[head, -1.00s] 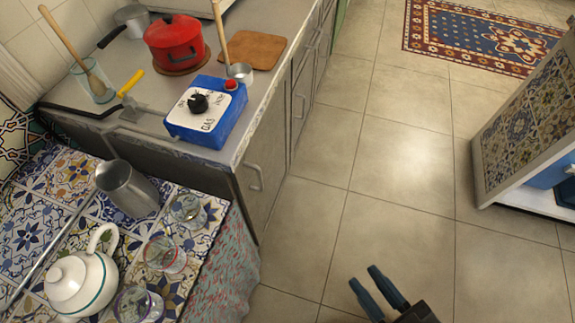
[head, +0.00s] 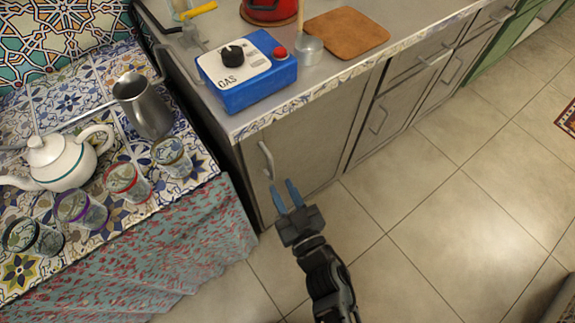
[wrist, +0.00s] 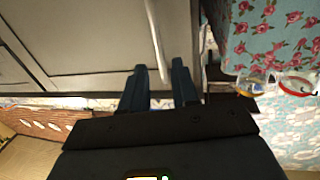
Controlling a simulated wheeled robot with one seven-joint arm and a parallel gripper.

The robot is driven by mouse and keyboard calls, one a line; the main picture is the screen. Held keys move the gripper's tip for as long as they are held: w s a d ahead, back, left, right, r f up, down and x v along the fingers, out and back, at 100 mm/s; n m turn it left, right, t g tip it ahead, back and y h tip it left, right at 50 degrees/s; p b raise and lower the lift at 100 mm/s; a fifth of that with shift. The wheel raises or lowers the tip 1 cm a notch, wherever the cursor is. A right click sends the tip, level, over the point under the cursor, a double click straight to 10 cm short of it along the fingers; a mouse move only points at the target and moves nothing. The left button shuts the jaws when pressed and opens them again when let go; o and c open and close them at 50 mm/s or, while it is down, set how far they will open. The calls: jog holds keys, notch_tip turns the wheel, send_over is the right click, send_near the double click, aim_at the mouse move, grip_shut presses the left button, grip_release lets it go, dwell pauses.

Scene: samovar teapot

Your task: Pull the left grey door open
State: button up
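The left grey door (head: 318,140) is the leftmost cupboard door under the counter, and it looks closed. Its upright metal handle (head: 266,160) is near the door's left edge. My gripper (head: 285,190) is in front of the door's lower left part, below and a little right of the handle in the head view. Its two blue fingers are apart with nothing between them. In the wrist view, the handle (wrist: 155,38) runs down toward the gap between the fingertips of my gripper (wrist: 160,72). I see no finger touching it.
A tiled table with a cloth (head: 165,260) stands close left of the door, holding a teapot (head: 62,160), a metal pitcher (head: 146,108) and several glasses. A blue gas box (head: 246,72) sits on the counter above. The floor (head: 430,220) to the right is clear.

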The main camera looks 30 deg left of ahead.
aim_at(272, 170)
jog(key=b+x, duration=0.1)
jog(key=x, duration=0.6)
jog(key=shift+w+a, duration=0.1)
jog(key=shift+a, duration=0.1)
jog(key=shift+c, duration=0.2)
grip_shut()
